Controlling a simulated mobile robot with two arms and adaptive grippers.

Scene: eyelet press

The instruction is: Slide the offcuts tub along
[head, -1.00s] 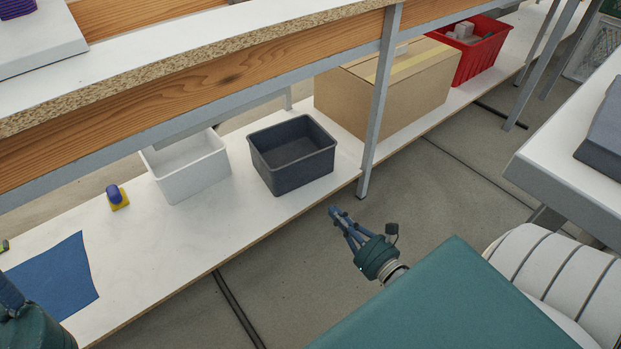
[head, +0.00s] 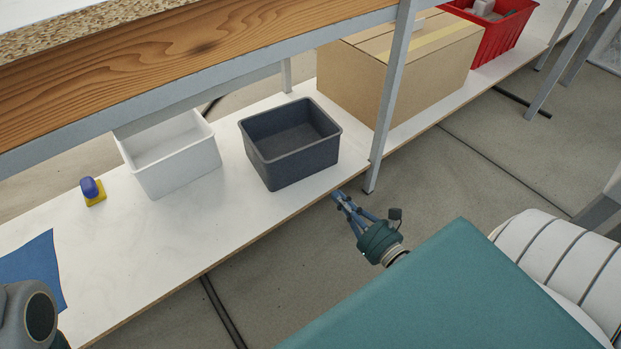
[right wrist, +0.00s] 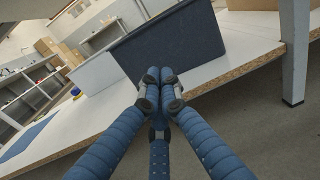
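A dark grey open tub (head: 285,162) stands upright on the white lower shelf, near its front edge; it looks empty. A white open tub (head: 175,172) stands to its left, apart from it. Which one is for offcuts is not marked. My right gripper (head: 338,196) is at the shelf's front edge, to the right and in front of the grey tub. In the right wrist view its fingertips (right wrist: 160,76) are together with nothing between them, in front of the grey tub's wall (right wrist: 180,45); I cannot tell whether they touch it. My left gripper is out of view.
A table leg (head: 389,105) stands right of the grey tub, with a cardboard box (head: 350,92) and a red crate (head: 497,45) beyond. A blue-and-yellow item (head: 93,192) and blue mat (head: 35,272) lie left on the shelf (head: 150,240). Bare shelf lies before the tubs.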

